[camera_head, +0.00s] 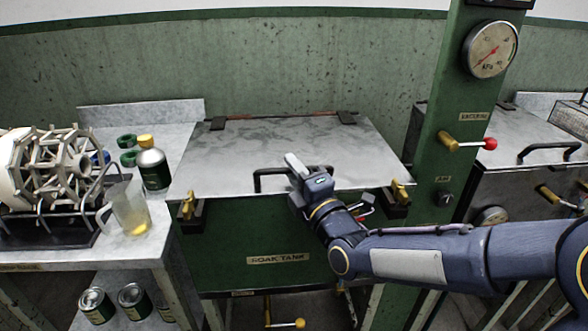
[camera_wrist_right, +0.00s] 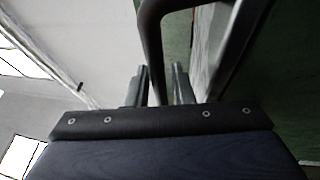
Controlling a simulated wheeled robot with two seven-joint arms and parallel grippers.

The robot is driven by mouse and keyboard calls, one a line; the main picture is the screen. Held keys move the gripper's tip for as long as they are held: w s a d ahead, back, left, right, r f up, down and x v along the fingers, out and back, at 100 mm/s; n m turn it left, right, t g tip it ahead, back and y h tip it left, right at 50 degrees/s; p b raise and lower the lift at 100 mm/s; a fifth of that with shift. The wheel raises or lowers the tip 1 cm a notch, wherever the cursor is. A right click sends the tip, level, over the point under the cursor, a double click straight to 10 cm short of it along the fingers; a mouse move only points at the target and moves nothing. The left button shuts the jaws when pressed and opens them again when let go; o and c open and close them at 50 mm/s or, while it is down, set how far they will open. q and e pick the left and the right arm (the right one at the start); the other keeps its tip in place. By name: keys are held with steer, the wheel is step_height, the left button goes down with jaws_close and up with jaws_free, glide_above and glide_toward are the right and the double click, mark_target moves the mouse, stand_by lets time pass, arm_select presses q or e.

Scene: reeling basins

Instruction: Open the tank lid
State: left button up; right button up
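The soak tank (camera_head: 230,235) is a green box with a grey metal lid (camera_head: 240,150), which lies flat on top. A black bar handle (camera_head: 270,173) sits near the lid's front edge. My right gripper (camera_head: 293,163) is at the right part of this handle and hides some of it. In the right wrist view the handle (camera_wrist_right: 152,30) runs down between the two fingers (camera_wrist_right: 160,85). The fingers stand apart, with a gap showing beside the bar. Brass latches (camera_head: 187,206) and (camera_head: 398,192) sit at the tank's front corners. My left gripper is not in view.
A green post (camera_head: 470,75) with a gauge (camera_head: 490,49) and a red-tipped lever (camera_head: 468,143) stands right of the tank. Another lidded tank is beyond it.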

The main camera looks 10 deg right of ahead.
jaws_close()
steer(key=shift+r, duration=0.1)
steer(key=shift+r+p, duration=0.25)
steer(key=shift+p, duration=0.1)
steer(key=w+r+m+g+h+p, duration=0.1)
steer(key=w+r+p, duration=0.3)
steer(key=r+p, duration=0.5)
steer(key=w+r+m+g+h+p, duration=0.1)
steer(key=w+r+g+p, duration=0.2)
steer(key=r+p, duration=0.7)
steer(key=shift+w+r+g+p, duration=0.2)
steer(key=shift+w+g+p, duration=0.2)
steer(key=shift+w+p, duration=1.15)
steer(key=shift+s+p, duration=0.45)
steer(key=shift+s, duration=0.05)
